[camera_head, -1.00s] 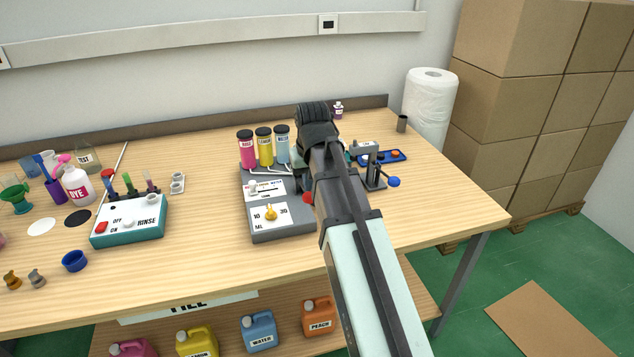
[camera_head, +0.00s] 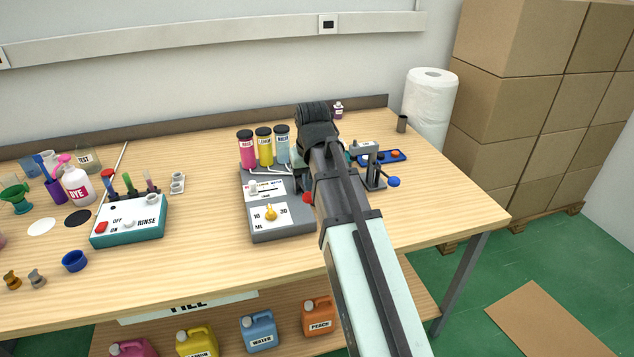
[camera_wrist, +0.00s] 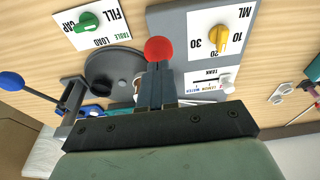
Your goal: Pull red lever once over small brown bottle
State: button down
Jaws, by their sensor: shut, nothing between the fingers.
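The red lever's round knob (camera_head: 308,197) shows at the right edge of the grey dispensing machine (camera_head: 282,232), partly covered by my arm. In the wrist view the red knob (camera_wrist: 158,50) is right at the tips of my gripper (camera_wrist: 155,68). The fingers are shut together with nothing between them. They overlap the knob's lower edge in the picture; I cannot tell whether they touch it. A round dark platform (camera_wrist: 113,70) lies left of the fingers. I cannot make out the small brown bottle; my arm and fingers hide part of that area.
A blue-knobbed lever (camera_head: 393,181) stands right of my arm. Pink, yellow and clear cylinders (camera_head: 264,147) stand at the machine's back. A teal rinse box (camera_head: 128,220) and several bottles sit at the left. The table's front right (camera_head: 440,210) is clear.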

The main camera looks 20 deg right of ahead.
aim_at(310, 195)
jog(key=shift+f, duration=0.1)
jog(key=shift+f, duration=3.05)
jog(key=shift+r, duration=4.65)
